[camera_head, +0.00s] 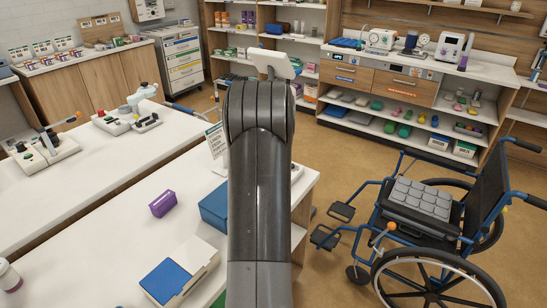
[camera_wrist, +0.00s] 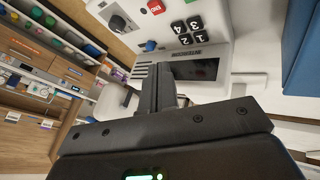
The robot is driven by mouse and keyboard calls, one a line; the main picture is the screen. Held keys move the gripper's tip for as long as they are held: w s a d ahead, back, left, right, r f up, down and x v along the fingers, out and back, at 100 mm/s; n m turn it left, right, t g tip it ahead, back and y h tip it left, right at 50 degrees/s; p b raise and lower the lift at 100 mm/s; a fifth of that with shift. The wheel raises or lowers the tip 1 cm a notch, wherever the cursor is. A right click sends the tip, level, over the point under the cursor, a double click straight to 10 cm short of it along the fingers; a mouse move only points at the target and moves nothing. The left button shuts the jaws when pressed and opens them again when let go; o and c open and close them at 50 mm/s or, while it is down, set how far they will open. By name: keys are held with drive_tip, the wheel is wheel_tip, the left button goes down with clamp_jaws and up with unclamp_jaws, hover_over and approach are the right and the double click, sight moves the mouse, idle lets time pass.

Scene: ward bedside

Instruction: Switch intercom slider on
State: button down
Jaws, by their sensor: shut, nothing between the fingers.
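The intercom (camera_wrist: 215,35) is a white panel in the wrist view, turned on its side or upside down. It has a dark screen (camera_wrist: 196,69), black number keys (camera_wrist: 186,32), a red button (camera_wrist: 155,6), a dark round knob (camera_wrist: 117,23) and a small blue knob (camera_wrist: 150,46). I cannot tell which part is the slider. My gripper (camera_wrist: 161,70) is shut and empty, its fingers in front of the panel's lower edge by the grille; contact is unclear. In the head view my arm hides the gripper; a white tilted panel (camera_head: 275,64) beyond it may be the intercom.
A white counter (camera_head: 110,255) holds a purple box (camera_head: 163,204), a blue box (camera_head: 214,209) and a blue-and-white box (camera_head: 178,272). A wheelchair (camera_head: 425,215) stands at right on open floor (camera_head: 325,270). Shelves (camera_head: 400,110) line the back.

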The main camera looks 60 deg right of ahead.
drive_tip(key=shift+x, duration=2.75)
drive_tip(key=shift+d, duration=1.3)
drive_tip(key=v, duration=1)
